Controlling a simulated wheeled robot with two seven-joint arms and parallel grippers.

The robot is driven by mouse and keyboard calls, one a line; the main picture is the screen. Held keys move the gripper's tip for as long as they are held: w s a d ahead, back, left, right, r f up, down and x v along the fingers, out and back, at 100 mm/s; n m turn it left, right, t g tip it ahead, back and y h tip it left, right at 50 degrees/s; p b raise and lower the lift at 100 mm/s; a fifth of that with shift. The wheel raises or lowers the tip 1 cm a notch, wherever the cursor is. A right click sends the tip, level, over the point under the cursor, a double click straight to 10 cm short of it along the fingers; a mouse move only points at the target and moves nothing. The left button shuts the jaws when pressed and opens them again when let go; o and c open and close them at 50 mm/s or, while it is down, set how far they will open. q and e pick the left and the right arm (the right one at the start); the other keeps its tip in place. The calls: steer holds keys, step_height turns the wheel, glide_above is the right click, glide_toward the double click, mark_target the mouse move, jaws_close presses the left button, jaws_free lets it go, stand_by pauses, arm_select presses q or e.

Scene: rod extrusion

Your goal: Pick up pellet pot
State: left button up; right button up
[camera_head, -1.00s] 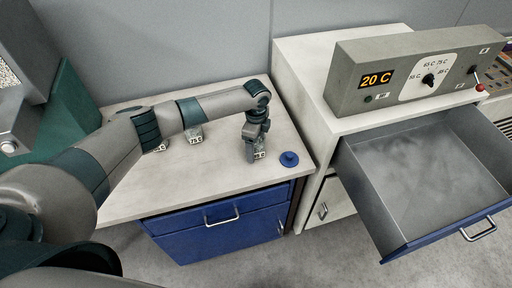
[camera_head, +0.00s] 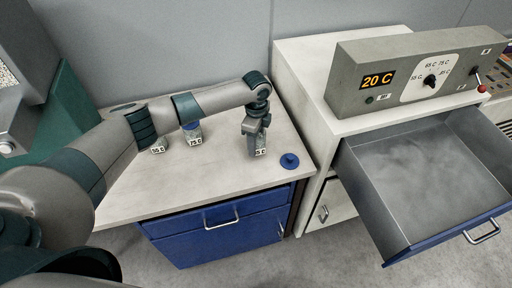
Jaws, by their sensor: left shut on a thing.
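A pellet pot (camera_head: 260,152) with a white label, partly covered so that only its end "5 C" reads, is at the right part of the bench top. My left gripper (camera_head: 256,143) points down and is shut on this pot, hiding most of it. I cannot tell whether the pot touches the bench. A pot labelled 75 C (camera_head: 195,140) with a blue top stands behind my left arm. Another labelled pot (camera_head: 158,149) stands further left, mostly hidden by the arm. A round blue lid (camera_head: 289,160) lies on the bench, right of the held pot. My right gripper is not in view.
The bench (camera_head: 220,182) is clear at its front, with shut blue drawers below. To the right, a taller cabinet (camera_head: 300,75) carries a grey control box (camera_head: 360,100) reading 20 C. Its large grey drawer (camera_head: 425,180) is pulled open and looks empty.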

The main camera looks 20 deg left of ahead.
arm_select(q)
steer(key=s+d+r+b, duration=0.3)
steer(key=s+d+r, duration=0.4)
steer(key=d+r, duration=0.1)
steer(key=shift+s+d, duration=0.3)
steer(key=shift+d, duration=0.1)
steer(key=shift+r, duration=0.15)
steer(key=s+a+r+n+b, duration=0.1)
steer(key=s+a+r+n, duration=0.2)
steer(key=n, duration=0.6)
steer(key=s+a+r+n+b, duration=0.1)
steer(key=s+a+r+n, duration=0.3)
steer(key=s+a+n, duration=0.3)
steer(key=shift+s+n, duration=1.4)
steer(key=shift+s, duration=0.15)
